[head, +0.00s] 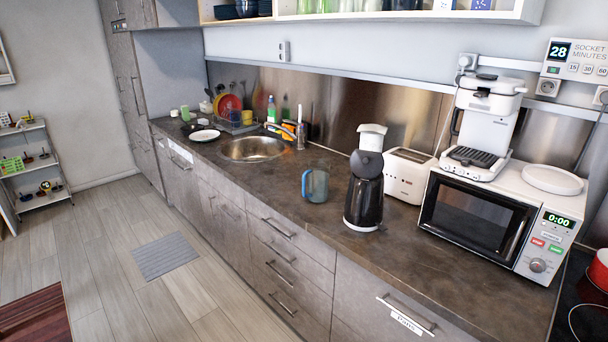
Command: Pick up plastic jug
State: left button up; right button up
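A see-through bluish jug (317,186) with a blue handle on its left stands upright on the dark countertop (290,207), near the front edge. It looks like the plastic jug. Neither of my grippers is in view.
A white toaster (406,177), a microwave (478,218) and a white coffee machine (484,128) on top of it stand to the right. The sink (252,149) lies to the left. The counter between the sink and the bluish jug is mostly clear. Grey floor (150,215) is open in front.

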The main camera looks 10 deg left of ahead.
aim_at(318, 172)
jog(key=u, duration=0.5)
jog(key=i, duration=1.85)
jog(key=z, duration=1)
